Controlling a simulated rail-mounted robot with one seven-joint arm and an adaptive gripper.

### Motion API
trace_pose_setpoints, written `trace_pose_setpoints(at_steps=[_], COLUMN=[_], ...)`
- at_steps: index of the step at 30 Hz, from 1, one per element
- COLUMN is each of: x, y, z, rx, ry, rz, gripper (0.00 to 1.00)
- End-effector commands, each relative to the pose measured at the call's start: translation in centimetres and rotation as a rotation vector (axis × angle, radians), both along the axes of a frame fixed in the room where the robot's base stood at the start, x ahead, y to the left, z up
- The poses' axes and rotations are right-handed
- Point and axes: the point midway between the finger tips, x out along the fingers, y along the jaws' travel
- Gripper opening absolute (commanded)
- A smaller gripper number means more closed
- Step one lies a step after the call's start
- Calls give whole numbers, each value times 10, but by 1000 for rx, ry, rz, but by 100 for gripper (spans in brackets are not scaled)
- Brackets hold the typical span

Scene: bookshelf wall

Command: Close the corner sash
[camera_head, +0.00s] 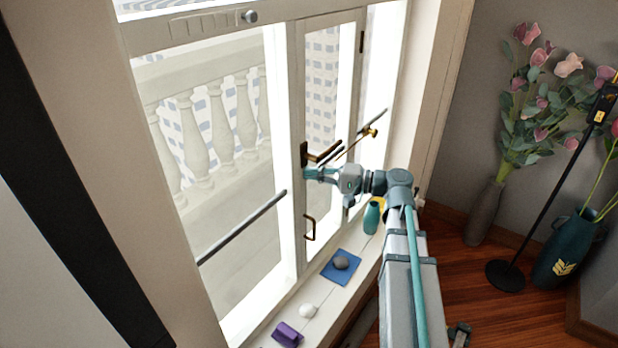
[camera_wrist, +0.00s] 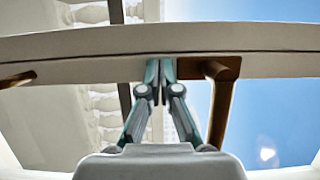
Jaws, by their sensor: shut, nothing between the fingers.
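The corner sash (camera_head: 333,22) is a narrow, pale-framed glazed panel right of the large pane, with a dark hinge on its right edge. I cannot tell how far it stands ajar. A bronze lever handle (camera_head: 304,154) sits on its left stile and also shows in the wrist view (camera_wrist: 222,95). A smaller bronze pull (camera_head: 310,228) is lower down. My gripper (camera_head: 308,173) is shut and empty, just below the lever handle. In the wrist view its fingertips (camera_wrist: 166,72) are together at the stile (camera_wrist: 95,65), beside the handle base; contact is unclear.
The sill holds a teal bottle (camera_head: 371,217), a blue pad (camera_head: 330,276) with a grey stone (camera_head: 341,262), a white stone (camera_head: 308,310) and a purple object (camera_head: 288,334). A brass knob (camera_head: 371,132) is near the sash. Flower vases (camera_head: 484,213) and a black stand (camera_head: 505,275) are at right.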

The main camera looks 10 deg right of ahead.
Motion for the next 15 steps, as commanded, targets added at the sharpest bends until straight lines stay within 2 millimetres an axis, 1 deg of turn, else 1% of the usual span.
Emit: trace_pose_setpoints(at_steps=[1, 7, 12, 15], x=[5, 6, 6, 2], y=[1, 1, 1, -2], z=[3, 3, 4, 4], rx=[4, 6, 7, 7], ry=[-3, -4, -6, -6], rz=[-4, -5, -4, -4], gripper=[0, 0, 0, 0])
